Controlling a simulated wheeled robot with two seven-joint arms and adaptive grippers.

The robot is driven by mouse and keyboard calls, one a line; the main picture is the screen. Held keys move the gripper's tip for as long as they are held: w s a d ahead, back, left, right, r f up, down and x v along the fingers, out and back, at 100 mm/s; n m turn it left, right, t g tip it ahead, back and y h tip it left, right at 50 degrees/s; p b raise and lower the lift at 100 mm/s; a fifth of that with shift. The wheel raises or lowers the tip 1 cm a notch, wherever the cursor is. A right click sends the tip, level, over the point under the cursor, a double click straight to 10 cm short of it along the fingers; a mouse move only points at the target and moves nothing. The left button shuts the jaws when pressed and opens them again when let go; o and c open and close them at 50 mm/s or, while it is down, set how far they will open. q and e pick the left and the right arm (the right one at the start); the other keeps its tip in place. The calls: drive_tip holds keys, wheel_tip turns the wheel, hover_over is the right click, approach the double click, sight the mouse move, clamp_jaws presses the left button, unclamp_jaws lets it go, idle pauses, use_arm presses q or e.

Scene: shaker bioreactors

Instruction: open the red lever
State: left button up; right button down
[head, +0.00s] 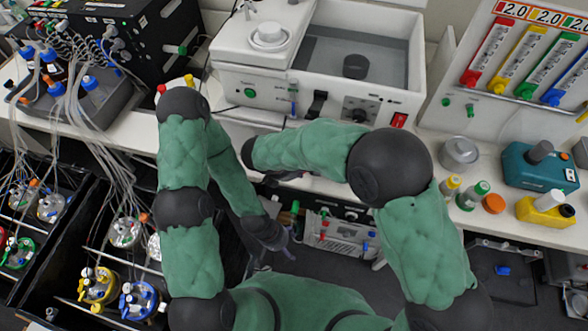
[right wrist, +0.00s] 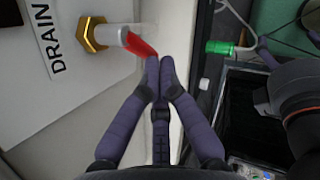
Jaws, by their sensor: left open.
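The red lever (right wrist: 140,45) shows in the right wrist view. It sits on a pale pipe with a brass hex fitting (right wrist: 93,34), beside a "DRAIN" label on a white panel. My right gripper (right wrist: 160,62) has its two purple fingertips together, just to the right of the lever's end and very close to it. Whether they touch the lever I cannot tell. In the head view the lever is not discernible, and my right gripper is mostly hidden by its arm. My left gripper (head: 287,246) is open and empty, low in the middle of the head view.
A white water bath (head: 385,88) stands on the bench behind my arms. A green-tipped fitting (right wrist: 218,47) is right of the fingers. Bioreactor vessels with tubing (head: 138,298) are at lower left. A teal device (head: 540,168) and small bottles stand on the right bench.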

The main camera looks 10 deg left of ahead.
use_arm(q)
drive_tip(key=shift+a, duration=0.45)
use_arm(e)
drive_tip(key=shift+d+f, duration=0.15)
drive_tip(key=shift+f, duration=0.15)
idle(0.6)
use_arm(q)
drive_tip(key=shift+r, duration=0.1)
use_arm(e)
drive_tip(key=shift+r, duration=0.15)
idle(0.9)
use_arm(q)
drive_tip(key=shift+r+p, duration=0.5)
drive_tip(key=shift+p, duration=0.1)
use_arm(e)
drive_tip(key=shift+r, duration=0.7)
drive_tip(key=v, duration=1.2)
